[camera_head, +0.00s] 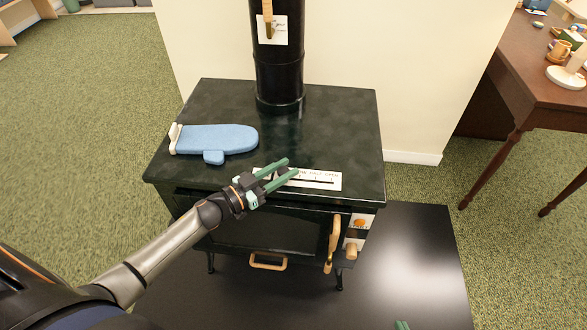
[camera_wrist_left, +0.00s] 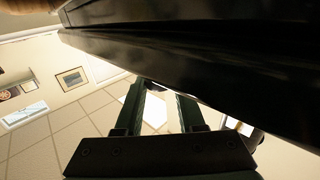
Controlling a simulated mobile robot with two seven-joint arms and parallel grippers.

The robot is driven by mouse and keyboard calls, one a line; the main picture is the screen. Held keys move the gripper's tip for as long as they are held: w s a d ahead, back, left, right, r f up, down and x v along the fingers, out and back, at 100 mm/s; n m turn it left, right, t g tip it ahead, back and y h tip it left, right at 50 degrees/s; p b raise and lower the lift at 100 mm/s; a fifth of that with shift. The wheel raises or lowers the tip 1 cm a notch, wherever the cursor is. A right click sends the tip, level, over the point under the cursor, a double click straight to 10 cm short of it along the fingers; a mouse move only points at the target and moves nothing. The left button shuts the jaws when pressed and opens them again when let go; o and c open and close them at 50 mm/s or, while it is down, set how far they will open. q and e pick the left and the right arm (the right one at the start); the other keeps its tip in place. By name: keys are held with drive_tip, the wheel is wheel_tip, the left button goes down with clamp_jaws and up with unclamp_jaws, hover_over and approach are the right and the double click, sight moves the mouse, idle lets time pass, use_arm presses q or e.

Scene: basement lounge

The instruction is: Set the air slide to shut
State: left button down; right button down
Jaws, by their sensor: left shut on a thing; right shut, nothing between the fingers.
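The black stove (camera_head: 340,120) stands in the middle of the head view. The air slide's white label plate (camera_head: 320,180) lies along the front edge of its top, with a dark slot and printed words, "shut" and "open" among them. My left gripper (camera_head: 283,169) is at the plate's left part, its green fingers shut on the air slide's knob, which is mostly hidden between them. The left wrist view shows the fingers (camera_wrist_left: 160,88) under the dark stove edge, with the knob hard to make out. Only the green tip of my right gripper (camera_head: 402,325) shows at the bottom edge; it is shut and empty.
A brown table (camera_head: 520,80) stands at the right.

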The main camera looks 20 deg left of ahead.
use_arm(q)
drive_tip(key=shift+a+f, duration=0.1)
drive_tip(key=shift+a, duration=0.15)
drive_tip(key=c, duration=0.7)
unclamp_jaws()
drive_tip(key=shift+s+a, duration=0.1)
drive_tip(key=shift+o, duration=1)
